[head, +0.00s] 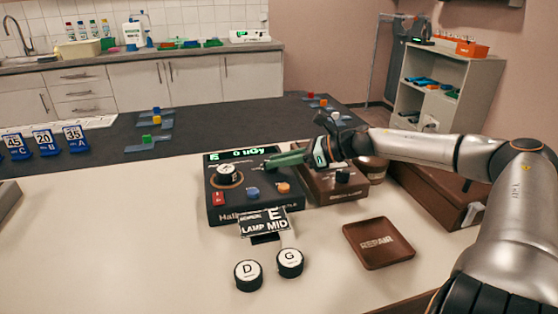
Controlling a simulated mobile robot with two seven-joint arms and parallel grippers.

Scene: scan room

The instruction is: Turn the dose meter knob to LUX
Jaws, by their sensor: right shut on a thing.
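The dose meter (213,204) is a black box on the pale table, with a lit green display reading about "0 uGy". Its knob (228,173) has a pale cap and an orange-brown ring; the setting it points to is too small to read. A red switch (218,198), a blue button (253,192) and an orange button (284,188) are on its face. My right gripper (308,155) comes from the right, above the meter's right edge. It is shut on a slim green thing (287,159), whose tip points left, short of the knob. My left gripper is not in view.
A brown box (325,189) with a dark knob stands right of the meter. A sign reading "LAMP MID" (264,224), two round pieces marked D (248,275) and G (289,263), and a brown REPAIR tray (379,244) lie in front. The table's front left is clear.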

